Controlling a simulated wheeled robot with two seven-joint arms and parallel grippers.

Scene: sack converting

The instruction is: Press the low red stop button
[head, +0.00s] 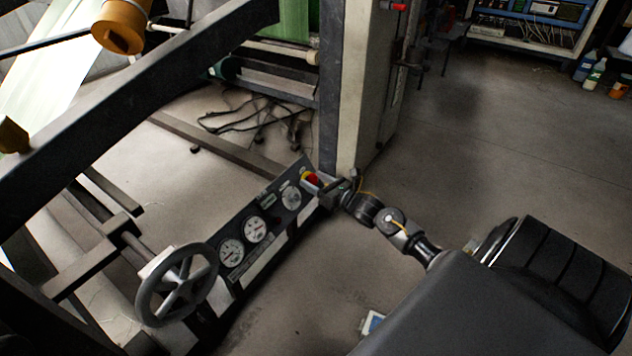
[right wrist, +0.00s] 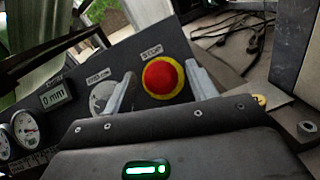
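The red stop button (head: 312,178) sits on a yellow base at the right end of a low dark control panel. In the right wrist view the round red button (right wrist: 162,76) faces me, with a label above it. My right gripper (head: 323,187) is at that end of the panel, close to the button. In the right wrist view its two fingers (right wrist: 160,70) are spread apart, one on each side of the button, with nothing held between them. I cannot tell whether they touch the panel. My left gripper is out of view.
The panel (head: 266,256) also carries several round gauges and a small display. A grey handwheel (head: 177,285) stands at its left. A pale upright post (head: 356,90) rises just behind the button end. Cables (head: 262,118) lie on the floor behind. Open floor lies to the right.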

